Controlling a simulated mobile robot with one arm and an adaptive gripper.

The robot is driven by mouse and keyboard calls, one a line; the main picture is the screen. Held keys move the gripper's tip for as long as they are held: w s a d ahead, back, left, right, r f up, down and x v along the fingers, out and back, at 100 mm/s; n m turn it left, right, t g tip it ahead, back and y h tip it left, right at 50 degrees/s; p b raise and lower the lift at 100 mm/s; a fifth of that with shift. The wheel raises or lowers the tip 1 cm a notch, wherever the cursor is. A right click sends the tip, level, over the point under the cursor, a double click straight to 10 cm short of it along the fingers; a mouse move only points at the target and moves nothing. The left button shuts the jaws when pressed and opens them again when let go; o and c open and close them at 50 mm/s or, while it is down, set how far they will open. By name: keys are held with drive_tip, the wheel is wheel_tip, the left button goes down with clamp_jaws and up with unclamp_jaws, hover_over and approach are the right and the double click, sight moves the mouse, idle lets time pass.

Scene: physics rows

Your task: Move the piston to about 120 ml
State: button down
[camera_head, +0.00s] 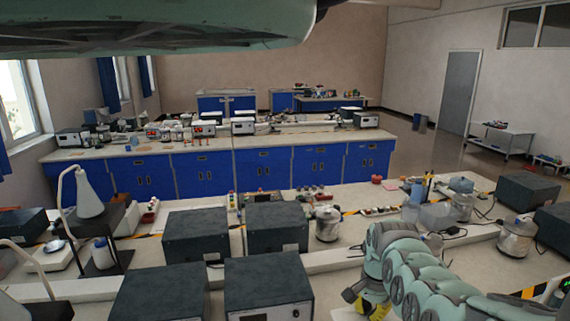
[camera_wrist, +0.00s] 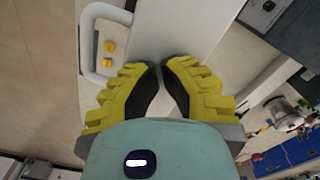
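I cannot make out the piston or any ml scale in either view. My gripper (camera_wrist: 160,64) has yellow ridged fingers with dark inner pads. Its fingertips are almost together in the wrist view, with nothing visible held between them. In the head view, a yellow part of my gripper (camera_head: 381,311) shows low at the front bench, mostly hidden by my arm. In the wrist view, a white rounded handle-like frame (camera_wrist: 88,45) with two small orange knobs (camera_wrist: 109,47) lies left of the fingertips, apart from them.
Dark boxes (camera_head: 268,287) crowd the front bench left of my arm. A metal pot (camera_head: 327,226) stands behind them, and a glass-like jar (camera_head: 516,240) stands to the right. A white lamp (camera_head: 88,195) is at the left. A blue-fronted bench (camera_head: 205,167) stands farther back.

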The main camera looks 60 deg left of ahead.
drive_tip(key=shift+f+b, duration=0.85)
drive_tip(key=shift+f, duration=0.15)
drive_tip(key=shift+r, duration=0.1)
drive_tip(key=shift+r+p, duration=2.25)
drive_tip(key=shift+r, duration=1.25)
drive_tip(key=shift+w, duration=0.1)
